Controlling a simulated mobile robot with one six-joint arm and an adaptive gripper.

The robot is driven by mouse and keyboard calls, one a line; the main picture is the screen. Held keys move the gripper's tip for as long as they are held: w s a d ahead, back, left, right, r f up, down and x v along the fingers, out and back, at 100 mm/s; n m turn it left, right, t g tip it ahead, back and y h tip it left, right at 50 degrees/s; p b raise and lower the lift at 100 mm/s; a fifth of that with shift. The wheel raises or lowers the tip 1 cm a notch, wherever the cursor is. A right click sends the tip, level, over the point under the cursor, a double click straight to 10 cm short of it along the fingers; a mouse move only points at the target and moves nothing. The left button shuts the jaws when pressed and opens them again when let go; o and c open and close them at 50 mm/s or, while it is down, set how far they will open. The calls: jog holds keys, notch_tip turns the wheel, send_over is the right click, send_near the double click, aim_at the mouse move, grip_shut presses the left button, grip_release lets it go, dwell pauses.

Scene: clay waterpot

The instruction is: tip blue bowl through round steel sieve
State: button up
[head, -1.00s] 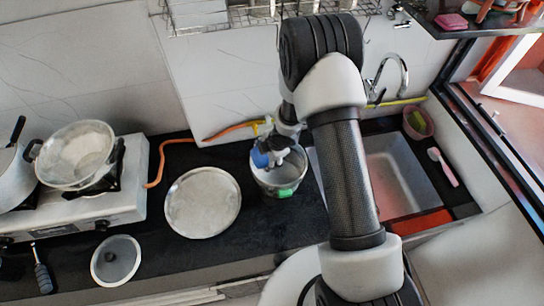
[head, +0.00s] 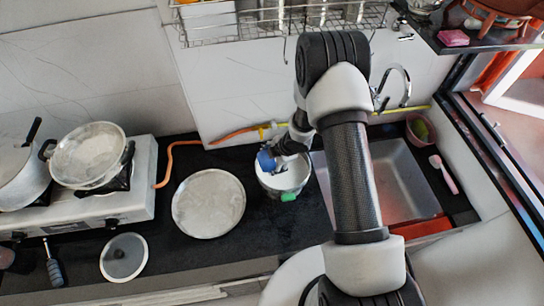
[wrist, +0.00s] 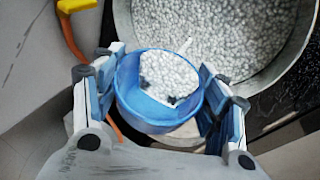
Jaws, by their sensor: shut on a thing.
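The blue bowl (wrist: 160,92) is in my gripper (wrist: 165,115), between its two jaws in the wrist view. White grains show inside the bowl. A round steel vessel (wrist: 297,60) with a pale, beaded-looking inside lies just beyond the bowl, partly hidden by it. I cannot tell whether this vessel is the sieve. A round steel pan (head: 90,155) sits on the stove.
A flat round steel plate (head: 209,203) lies left of the vessel. A glass lid (head: 123,257) lies near the counter's front edge. The sink (head: 400,185) is to the right. An orange hose (head: 180,147) runs behind the plate. Dark counter is free around the plate.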

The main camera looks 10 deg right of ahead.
jog(key=shift+y+p, duration=0.3)
jog(key=shift+p, duration=0.25)
jog(key=shift+d+r+p, duration=0.15)
jog(key=shift+r+p, duration=0.05)
jog(key=shift+p, duration=0.85)
jog(key=shift+d+m+y+p, duration=0.25)
jog(key=shift+m+y+p, duration=0.05)
jog(key=shift+y+p, duration=0.65)
dwell(0.4)
jog(key=shift+d, duration=0.1)
jog(key=shift+y, duration=0.25)
jog(key=shift+d+f, duration=0.1)
dwell(0.3)
jog(key=shift+w+d+y+b, duration=0.1)
jog(key=shift+d+y+b, duration=0.1)
jog(key=shift+y+b, duration=0.3)
jog(key=shift+d+f+m+y+b, duration=0.1)
jog(key=shift+d+m+y+b, duration=0.3)
jog(key=shift+y+b, duration=1)
dwell(0.8)
